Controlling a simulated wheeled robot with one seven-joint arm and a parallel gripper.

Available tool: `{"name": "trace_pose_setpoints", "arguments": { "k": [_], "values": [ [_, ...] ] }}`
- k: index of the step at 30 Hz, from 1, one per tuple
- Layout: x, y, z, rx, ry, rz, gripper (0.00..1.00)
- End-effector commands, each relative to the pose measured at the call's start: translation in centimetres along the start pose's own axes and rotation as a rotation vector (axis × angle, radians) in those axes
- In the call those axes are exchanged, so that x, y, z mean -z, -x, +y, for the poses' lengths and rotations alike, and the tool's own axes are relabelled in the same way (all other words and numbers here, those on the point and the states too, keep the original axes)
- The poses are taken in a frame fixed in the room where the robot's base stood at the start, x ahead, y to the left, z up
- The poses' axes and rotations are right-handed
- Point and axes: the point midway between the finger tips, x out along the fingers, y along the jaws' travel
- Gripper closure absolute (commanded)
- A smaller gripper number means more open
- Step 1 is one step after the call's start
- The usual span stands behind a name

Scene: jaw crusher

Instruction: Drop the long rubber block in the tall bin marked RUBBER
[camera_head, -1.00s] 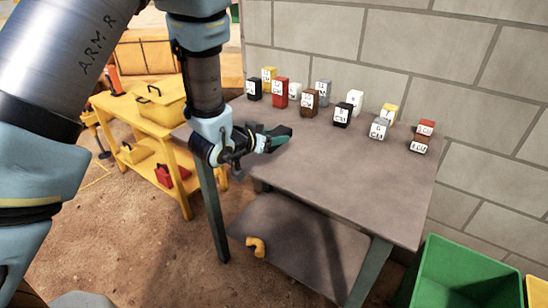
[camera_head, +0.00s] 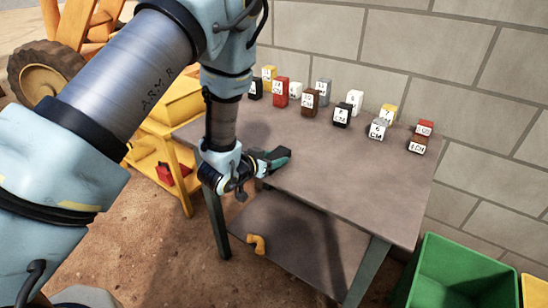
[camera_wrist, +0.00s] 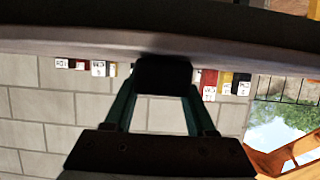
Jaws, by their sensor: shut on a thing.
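My gripper (camera_head: 272,160) is over the left part of the grey table (camera_head: 340,185) in the head view, with its dark green fingers pointing right. In the wrist view, my gripper (camera_wrist: 161,95) is shut on a dark block (camera_wrist: 162,72) between its fingertips. The block looks black and blunt-ended; its full length is hidden. In the head view, the block is hard to tell from the dark fingers. A green bin (camera_head: 426,275) stands at the lower right, and part of a yellow bin (camera_head: 535,290) shows at the right edge. No RUBBER marking is readable on either.
Several small labelled blocks, such as a red one (camera_head: 280,92) and a brown one (camera_head: 310,102), stand along the table's back by the block wall (camera_head: 400,45). A yellow shelf (camera_head: 180,150) is at the left. The table's middle is clear. An orange pipe piece (camera_head: 257,244) lies on the lower shelf.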

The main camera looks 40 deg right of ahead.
Motion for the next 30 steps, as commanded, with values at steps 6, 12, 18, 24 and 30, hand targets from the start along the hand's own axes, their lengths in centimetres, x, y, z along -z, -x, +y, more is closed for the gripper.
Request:
{"name": "trace_pose_setpoints", "arguments": {
  "k": [6,12,18,24,30],
  "values": [
    [-0.2,-0.1,0.0,0.0,0.0,0.0,0.34],
    [-0.2,-0.1,0.0,0.0,0.0,-0.001,0.14],
    [-0.2,-0.1,0.0,0.0,0.0,-0.001,0.14],
    [-0.2,1.0,-0.1,0.002,0.001,-0.002,0.14],
    [-0.2,5.0,-0.1,0.003,0.002,-0.001,0.14]
  ]
}}
